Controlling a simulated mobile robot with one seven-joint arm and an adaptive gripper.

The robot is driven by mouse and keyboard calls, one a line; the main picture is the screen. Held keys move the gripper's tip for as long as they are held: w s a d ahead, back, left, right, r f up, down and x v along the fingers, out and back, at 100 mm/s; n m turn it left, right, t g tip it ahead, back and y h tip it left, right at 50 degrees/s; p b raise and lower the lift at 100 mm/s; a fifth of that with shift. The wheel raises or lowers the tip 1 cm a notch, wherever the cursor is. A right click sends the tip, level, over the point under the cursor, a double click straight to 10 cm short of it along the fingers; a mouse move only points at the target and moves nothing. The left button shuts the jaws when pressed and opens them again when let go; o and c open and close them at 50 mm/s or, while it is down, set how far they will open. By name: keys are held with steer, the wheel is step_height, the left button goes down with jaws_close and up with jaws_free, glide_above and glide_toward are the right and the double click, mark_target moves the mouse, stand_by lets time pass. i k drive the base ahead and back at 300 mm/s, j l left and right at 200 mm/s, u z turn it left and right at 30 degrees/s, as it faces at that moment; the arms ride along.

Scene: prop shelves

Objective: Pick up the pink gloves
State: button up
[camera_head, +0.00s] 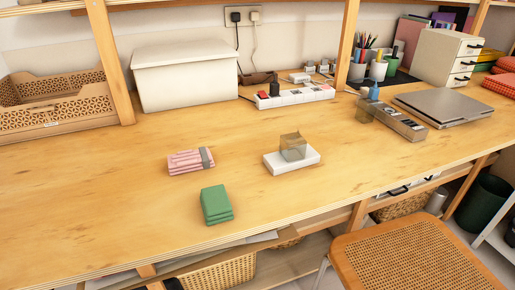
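The pink gloves (190,162) lie as a flat folded bundle on the wooden table (100,200), left of the middle of the view. A grey band wraps the right part of the bundle. Nothing touches or covers the gloves. My gripper does not show in the head view.
A folded green cloth stack (216,204) lies in front of the gloves, near the table's front edge. The table left of the gloves is clear.

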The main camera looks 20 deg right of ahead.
mark_target(182, 162)
steer(key=l+u, duration=0.45)
steer(key=u, duration=0.2)
steer(key=i, duration=0.5)
